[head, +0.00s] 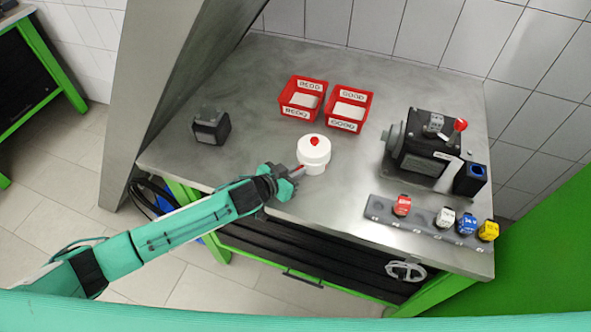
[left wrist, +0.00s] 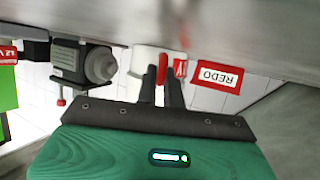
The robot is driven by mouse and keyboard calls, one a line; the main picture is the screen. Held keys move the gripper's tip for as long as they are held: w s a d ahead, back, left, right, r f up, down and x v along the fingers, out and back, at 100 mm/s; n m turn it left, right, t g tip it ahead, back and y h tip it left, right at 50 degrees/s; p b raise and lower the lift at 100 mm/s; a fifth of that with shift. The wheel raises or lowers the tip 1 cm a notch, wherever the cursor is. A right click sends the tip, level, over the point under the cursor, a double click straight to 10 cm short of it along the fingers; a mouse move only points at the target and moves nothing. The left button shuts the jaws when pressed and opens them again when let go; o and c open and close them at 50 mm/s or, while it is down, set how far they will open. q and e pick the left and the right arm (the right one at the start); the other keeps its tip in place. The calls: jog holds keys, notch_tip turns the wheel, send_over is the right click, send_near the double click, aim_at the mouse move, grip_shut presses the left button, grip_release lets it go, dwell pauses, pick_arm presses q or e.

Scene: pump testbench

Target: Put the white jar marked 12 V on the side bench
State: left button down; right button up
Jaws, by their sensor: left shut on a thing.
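The white jar (head: 314,158) has a round white lid with a red knob on top. It is upright at the front middle of the metal bench. My left gripper (head: 297,173) is at the jar's near left side, shut on it, with a red patch beside the fingertips. In the left wrist view, the white jar (left wrist: 147,60) is partly hidden behind the fingers (left wrist: 164,88), with red parts between and beside them. I cannot read a 12 V mark on it. A bench with green legs (head: 50,60) shows at the far left; it may be the side bench. My right gripper is out of view.
Two red bins (head: 287,108) (head: 364,118) stand behind the jar. A small black block (head: 211,127) is to the left. A pump motor (head: 425,150) and a rail (head: 428,222) with several coloured blocks are to the right. A slanted grey panel (head: 165,70) rises at the bench's left.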

pick_arm(q)
jog(key=shift+r, duration=0.15)
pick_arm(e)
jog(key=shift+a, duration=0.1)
pick_arm(q)
jog(key=c, duration=1.5)
grip_release()
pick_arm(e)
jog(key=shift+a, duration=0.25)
